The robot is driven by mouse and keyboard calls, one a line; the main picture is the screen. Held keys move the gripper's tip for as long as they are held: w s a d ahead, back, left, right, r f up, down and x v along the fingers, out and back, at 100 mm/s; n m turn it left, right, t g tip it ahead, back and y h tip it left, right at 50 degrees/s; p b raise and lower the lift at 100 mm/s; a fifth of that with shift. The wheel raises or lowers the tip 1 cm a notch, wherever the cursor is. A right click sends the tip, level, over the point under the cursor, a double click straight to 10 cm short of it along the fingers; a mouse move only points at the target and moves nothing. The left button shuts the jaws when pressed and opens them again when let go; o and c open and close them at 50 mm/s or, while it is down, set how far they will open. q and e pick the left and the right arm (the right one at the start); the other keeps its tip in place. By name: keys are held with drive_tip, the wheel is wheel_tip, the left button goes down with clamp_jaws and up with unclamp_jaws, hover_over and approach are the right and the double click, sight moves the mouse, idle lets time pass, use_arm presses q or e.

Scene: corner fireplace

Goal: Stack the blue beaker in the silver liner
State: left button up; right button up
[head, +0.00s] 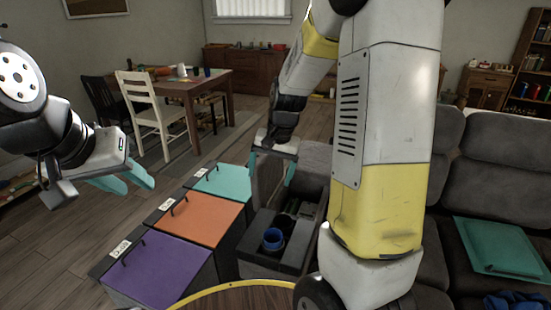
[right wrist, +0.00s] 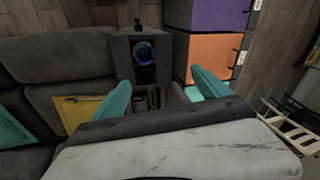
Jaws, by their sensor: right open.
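The blue beaker (head: 273,239) stands upright in the front part of a dark console (head: 268,262) beside the sofa. It also shows in the right wrist view (right wrist: 145,53), in a round opening of the console. My right gripper (head: 271,175) is open and empty, above and behind the console, with its teal fingers wide apart. In the right wrist view the fingers (right wrist: 160,82) frame the console's rear slots. My left gripper (head: 139,189) is open and empty at the left, well away from the beaker. I cannot make out the silver liner in either view.
Bins with purple (head: 158,269), orange (head: 200,218) and teal (head: 222,180) lids stand left of the console. The grey sofa (head: 480,155) is at the right, with a teal panel (head: 505,248) on it. A round wooden table (head: 245,298) edges in at the bottom.

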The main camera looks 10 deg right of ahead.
drive_tip(key=s+r+n+t, duration=0.4)
drive_tip(key=s+r, duration=1.1)
drive_tip(key=s, duration=0.4)
drive_tip(key=shift+s+a+r+n+y, duration=0.3)
drive_tip(key=shift+r+n, duration=0.1)
drive_tip(key=shift+n, duration=0.2)
